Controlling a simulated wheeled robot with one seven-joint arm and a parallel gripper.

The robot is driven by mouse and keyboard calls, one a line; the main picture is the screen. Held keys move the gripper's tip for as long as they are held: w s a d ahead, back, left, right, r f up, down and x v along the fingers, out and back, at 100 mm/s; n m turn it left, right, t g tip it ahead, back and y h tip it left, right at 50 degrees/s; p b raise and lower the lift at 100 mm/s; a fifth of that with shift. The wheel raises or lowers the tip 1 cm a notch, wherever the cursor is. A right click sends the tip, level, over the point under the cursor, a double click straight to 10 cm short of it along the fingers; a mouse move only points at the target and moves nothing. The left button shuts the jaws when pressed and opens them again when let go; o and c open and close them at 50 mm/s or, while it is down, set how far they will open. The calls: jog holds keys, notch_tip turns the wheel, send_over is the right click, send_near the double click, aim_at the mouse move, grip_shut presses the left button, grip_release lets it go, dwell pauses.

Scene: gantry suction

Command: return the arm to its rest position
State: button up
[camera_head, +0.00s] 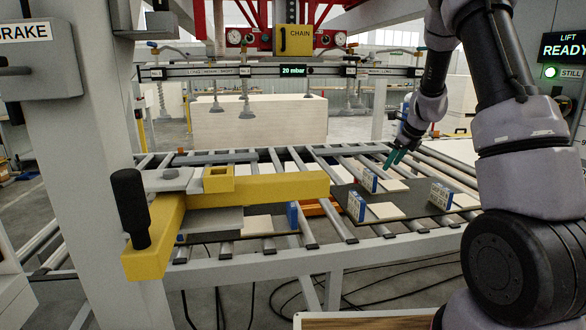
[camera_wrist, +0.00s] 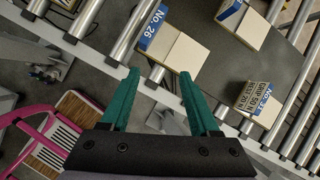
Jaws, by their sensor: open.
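My gripper (camera_head: 394,160) is at the end of my arm, right of centre in the head view, above the roller conveyor (camera_head: 375,243). In the wrist view its two green fingers (camera_wrist: 160,88) are spread apart with nothing between them. A dark board (camera_head: 408,222) on the rollers carries several pale blocks with blue labelled cards. One card (camera_wrist: 152,26) reads "No. 26" in the wrist view, and another card (camera_wrist: 262,103) stands to the right. The gripper touches none of them in the views.
A yellow bracket with a black handle (camera_head: 129,205) stands at the front left. A suction beam (camera_head: 250,71) hangs above the conveyor. A "BRAKE" box (camera_head: 35,75) is at the left, and a "LIFT READY" display (camera_head: 563,47) is at the right. A pink frame (camera_wrist: 40,115) shows at lower left in the wrist view.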

jog(key=s+a+r+n+y, duration=0.1)
jog(key=s+a+r+n, duration=0.4)
jog(key=s+r, duration=0.4)
jog(key=s+a+r+n, duration=0.2)
jog(key=s+r+n, duration=0.55)
jog(key=r, duration=0.25)
jog(key=s+a+r+n+t, duration=0.1)
jog(key=s+r+n, duration=0.1)
jog(key=s+n, duration=0.4)
jog(key=s+a+r+n+t+h, duration=0.1)
jog(key=s+n, duration=0.5)
jog(key=s, duration=0.8)
jog(key=shift+s+r, duration=0.15)
jog(key=shift+r, duration=0.25)
